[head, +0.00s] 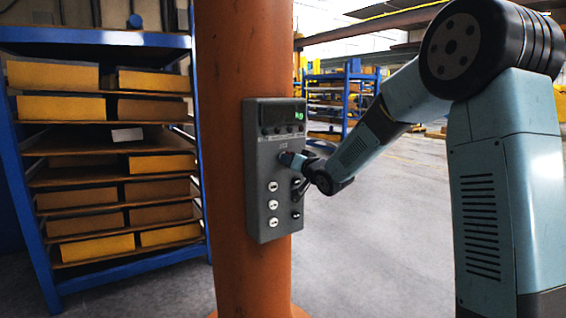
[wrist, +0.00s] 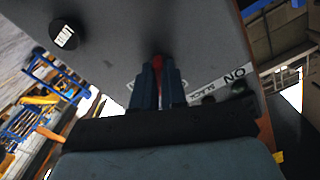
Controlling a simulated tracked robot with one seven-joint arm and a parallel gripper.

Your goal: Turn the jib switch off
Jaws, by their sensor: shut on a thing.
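A grey control box (head: 270,215) is fixed to an orange column. My gripper (head: 284,157) reaches it from the right, at the upper middle of its front face. In the wrist view my gripper (wrist: 158,72) has its two dark fingers close together on a small red switch (wrist: 158,61) that stands out from the grey panel. The fingers hide most of the switch, so which way it is set cannot be told. I cannot read a jib label; a white strip beside the fingers reads "SLACK" and "ON".
A dark labelled knob (wrist: 66,35) shows in the wrist view. A blue rack (head: 110,180) with yellow and brown blocks stands left. Open floor lies right.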

